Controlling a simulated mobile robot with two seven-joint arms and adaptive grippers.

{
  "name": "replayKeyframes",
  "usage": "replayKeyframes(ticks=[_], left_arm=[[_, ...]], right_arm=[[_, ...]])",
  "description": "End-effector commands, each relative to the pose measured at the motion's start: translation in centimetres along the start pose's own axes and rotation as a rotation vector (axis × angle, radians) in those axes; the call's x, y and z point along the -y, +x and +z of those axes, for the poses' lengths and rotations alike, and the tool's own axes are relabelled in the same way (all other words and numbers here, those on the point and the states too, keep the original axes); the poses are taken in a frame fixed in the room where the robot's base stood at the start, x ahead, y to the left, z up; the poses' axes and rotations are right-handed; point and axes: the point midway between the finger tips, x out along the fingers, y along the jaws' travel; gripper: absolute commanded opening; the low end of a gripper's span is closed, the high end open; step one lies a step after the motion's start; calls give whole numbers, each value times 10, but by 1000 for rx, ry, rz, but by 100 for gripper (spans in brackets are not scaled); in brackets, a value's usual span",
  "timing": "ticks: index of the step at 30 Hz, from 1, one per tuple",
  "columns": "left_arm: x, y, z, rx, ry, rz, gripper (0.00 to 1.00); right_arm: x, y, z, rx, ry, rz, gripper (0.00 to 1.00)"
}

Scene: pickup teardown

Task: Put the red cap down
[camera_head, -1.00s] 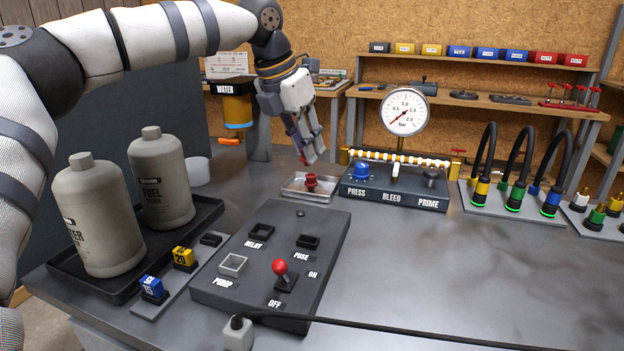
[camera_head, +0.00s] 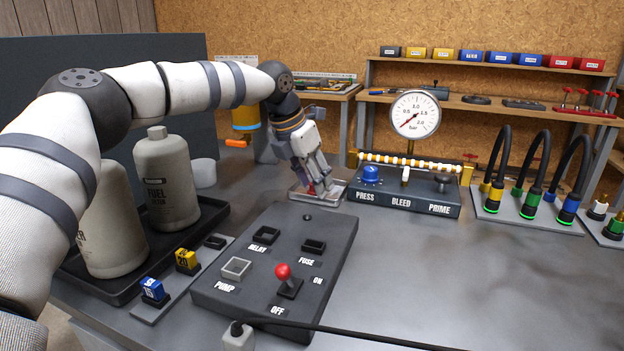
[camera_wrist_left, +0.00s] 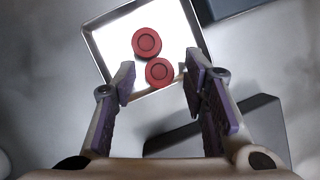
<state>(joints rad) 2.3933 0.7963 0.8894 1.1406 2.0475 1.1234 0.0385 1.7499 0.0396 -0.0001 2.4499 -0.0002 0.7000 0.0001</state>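Two red caps are in a small metal tray (camera_wrist_left: 93,50) in the left wrist view. One red cap (camera_wrist_left: 147,42) lies deeper in the tray. The other red cap (camera_wrist_left: 159,72) is at the near side, by the tray's near edge, between my left fingertips. My left gripper (camera_wrist_left: 158,80) is open, with a gap on each side of this cap. My right gripper is out of view.
The gauge stand (camera_head: 405,200) with its PRESS, BLEED and PRIME controls stands just right of the tray. The dark switch panel (camera_head: 325,240) with a red lever lies in front. Grey bottles (camera_head: 165,180) stand on a black tray at left.

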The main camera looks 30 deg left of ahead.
Motion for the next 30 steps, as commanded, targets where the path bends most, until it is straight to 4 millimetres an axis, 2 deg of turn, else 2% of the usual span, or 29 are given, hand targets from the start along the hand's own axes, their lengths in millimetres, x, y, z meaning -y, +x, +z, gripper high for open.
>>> replayKeyframes(ticks=[5,8,15,21,30], left_arm=[[0,-1,0,1,0,0,39],[0,-13,1,4,0,0,39],[0,-80,2,9,1,0,39],[0,-115,1,4,0,1,39],[0,-121,0,0,1,0,39]], right_arm=[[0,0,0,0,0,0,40],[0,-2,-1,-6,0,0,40],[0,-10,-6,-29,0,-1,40],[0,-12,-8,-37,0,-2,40],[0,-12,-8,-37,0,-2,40]])
